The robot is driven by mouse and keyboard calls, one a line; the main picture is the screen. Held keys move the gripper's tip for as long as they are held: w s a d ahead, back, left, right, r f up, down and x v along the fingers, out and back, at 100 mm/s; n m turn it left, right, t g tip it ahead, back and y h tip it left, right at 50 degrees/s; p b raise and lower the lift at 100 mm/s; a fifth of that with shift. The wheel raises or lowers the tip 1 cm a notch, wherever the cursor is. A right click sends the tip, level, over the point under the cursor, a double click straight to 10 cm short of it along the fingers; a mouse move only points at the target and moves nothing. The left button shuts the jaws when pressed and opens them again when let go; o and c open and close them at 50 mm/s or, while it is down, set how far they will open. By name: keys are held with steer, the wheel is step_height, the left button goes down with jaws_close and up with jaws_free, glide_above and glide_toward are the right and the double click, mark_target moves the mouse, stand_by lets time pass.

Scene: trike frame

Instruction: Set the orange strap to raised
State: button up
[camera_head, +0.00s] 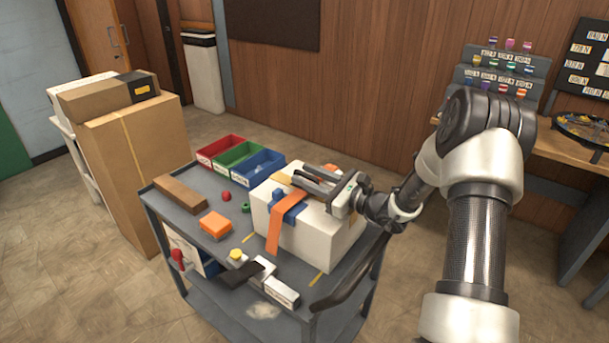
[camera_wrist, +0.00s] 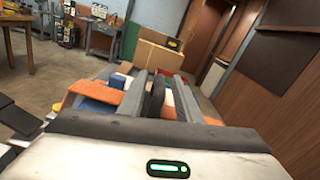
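The orange strap (camera_head: 287,225) lies over the upper front edge of a white box (camera_head: 330,232) on the cart in the head view. Its visible end hangs down the front face. A blue piece (camera_head: 292,196) sits by its upper part. In the wrist view, the strap (camera_wrist: 90,90) shows at left, beside my fingers. My gripper (camera_head: 303,176) is over the box top, just behind the strap. Its two fingers look apart, with a dark shape between them in the wrist view. Contact with the strap cannot be made out. The fingers partly hide the box top.
The cart (camera_head: 205,252) also holds red, green and blue bins (camera_head: 240,158), a brown block (camera_head: 181,193), an orange block (camera_head: 215,225) and small parts near its front edge. Tall cardboard boxes (camera_head: 142,165) stand to the left. A workbench with a rack (camera_head: 500,72) is at right.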

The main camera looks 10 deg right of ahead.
steer(key=shift+w+a, duration=0.35)
steer(key=shift+a, duration=0.05)
jaws_close()
steer(key=shift+r, duration=0.1)
